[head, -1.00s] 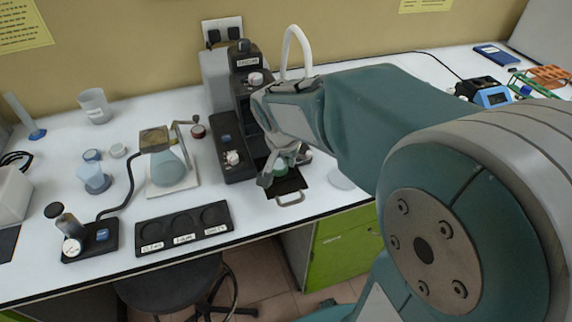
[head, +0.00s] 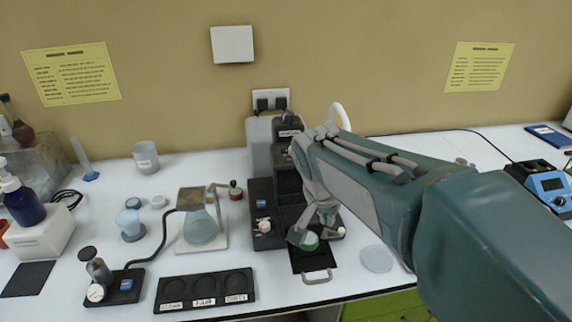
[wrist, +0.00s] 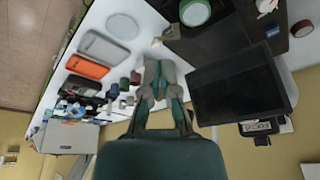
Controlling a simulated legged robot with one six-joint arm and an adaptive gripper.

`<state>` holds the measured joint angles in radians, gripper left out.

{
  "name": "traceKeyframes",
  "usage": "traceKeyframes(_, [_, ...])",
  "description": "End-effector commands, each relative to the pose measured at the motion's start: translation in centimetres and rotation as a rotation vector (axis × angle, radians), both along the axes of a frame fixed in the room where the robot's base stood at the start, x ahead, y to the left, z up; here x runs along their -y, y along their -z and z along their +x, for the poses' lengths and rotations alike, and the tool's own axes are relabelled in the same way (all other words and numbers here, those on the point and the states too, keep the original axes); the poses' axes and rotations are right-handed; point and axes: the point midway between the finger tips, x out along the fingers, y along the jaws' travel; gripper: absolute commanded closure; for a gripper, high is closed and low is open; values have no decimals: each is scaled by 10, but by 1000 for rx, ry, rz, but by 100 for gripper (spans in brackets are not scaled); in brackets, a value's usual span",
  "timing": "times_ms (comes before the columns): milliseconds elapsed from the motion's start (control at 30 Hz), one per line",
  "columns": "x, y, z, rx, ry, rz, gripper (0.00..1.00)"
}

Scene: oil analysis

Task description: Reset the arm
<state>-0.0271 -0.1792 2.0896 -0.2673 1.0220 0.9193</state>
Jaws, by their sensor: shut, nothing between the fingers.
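My gripper (head: 312,222) is at the analyser on the bench, just above and behind a green-topped round item (head: 310,242) in the head view. In the wrist view its fingers (wrist: 160,66) are together with nothing between them. The green-topped item (wrist: 194,12) shows there at the top edge, apart from the fingertips. It sits on a black tray (head: 318,264) with a metal handle, pulled out at the front of the dark analyser (head: 290,185). My arm comes in from the right and hides part of the analyser.
A flask on a stand (head: 201,226) is left of the analyser. A black rack with labelled round wells (head: 204,291) lies at the front edge. A blue device (head: 547,186) stands at the right. A flat clear disc (head: 377,258) lies right of the tray.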

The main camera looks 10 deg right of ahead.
Motion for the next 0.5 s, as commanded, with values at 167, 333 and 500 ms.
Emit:
traceKeyframes(167, [-6, -5, -17, 12, -80, 3, 100])
traceKeyframes(333, [-13, -11, -60, 53, -307, 7, 100])
traceKeyframes(500, [-22, -8, -102, 110, -544, -16, 100])
